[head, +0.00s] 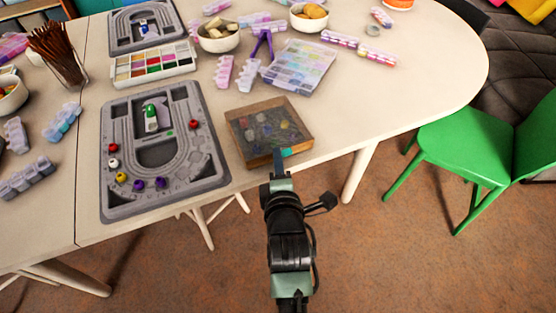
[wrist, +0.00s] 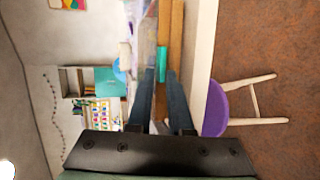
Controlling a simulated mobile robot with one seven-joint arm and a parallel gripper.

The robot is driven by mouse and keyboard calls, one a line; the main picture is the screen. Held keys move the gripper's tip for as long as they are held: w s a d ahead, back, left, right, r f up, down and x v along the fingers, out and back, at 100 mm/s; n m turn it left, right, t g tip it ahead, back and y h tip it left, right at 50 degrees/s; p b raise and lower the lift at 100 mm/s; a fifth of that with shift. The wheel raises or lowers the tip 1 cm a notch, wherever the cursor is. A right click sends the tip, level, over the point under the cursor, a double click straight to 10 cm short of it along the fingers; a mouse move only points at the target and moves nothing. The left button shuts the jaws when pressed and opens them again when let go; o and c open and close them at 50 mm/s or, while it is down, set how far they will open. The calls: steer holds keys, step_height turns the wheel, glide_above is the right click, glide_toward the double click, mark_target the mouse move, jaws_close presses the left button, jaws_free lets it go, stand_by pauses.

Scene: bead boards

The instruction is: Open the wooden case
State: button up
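The wooden case (head: 251,152) is a shallow square box with a brown frame and a clear top, lying near the front edge of the table. Its lid looks down, and colored pieces show through it. A teal tab (head: 286,152) is on its front side. My gripper (head: 279,152) is at that front side, by the tab. In the wrist view, the two dark fingers (wrist: 161,76) are apart, with the teal tab (wrist: 162,62) showing in the gap at their tips. I cannot tell whether they touch it. The wooden edge (wrist: 177,35) of the case also shows there.
A grey bead board (head: 112,190) with colored beads lies left of the case. A clear organizer box (head: 298,66) lies behind it, with purple bead boxes (head: 224,72) nearby. The table (head: 400,100) is bare to the right. A green chair (head: 470,145) stands at right.

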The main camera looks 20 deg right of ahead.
steer(key=shift+f, duration=0.1)
jaws_close()
steer(key=r+p, duration=0.1)
steer(key=p, duration=0.1)
steer(key=r+g+p, duration=0.1)
steer(key=p, duration=0.2)
steer(key=r+p, duration=0.1)
steer(key=p, duration=0.2)
steer(key=shift+w+r+g, duration=0.3)
steer(key=shift+r+g, duration=0.1)
steer(key=shift+n+p, duration=0.3)
steer(key=shift+p, duration=0.05)
steer(key=shift+f, duration=0.1)
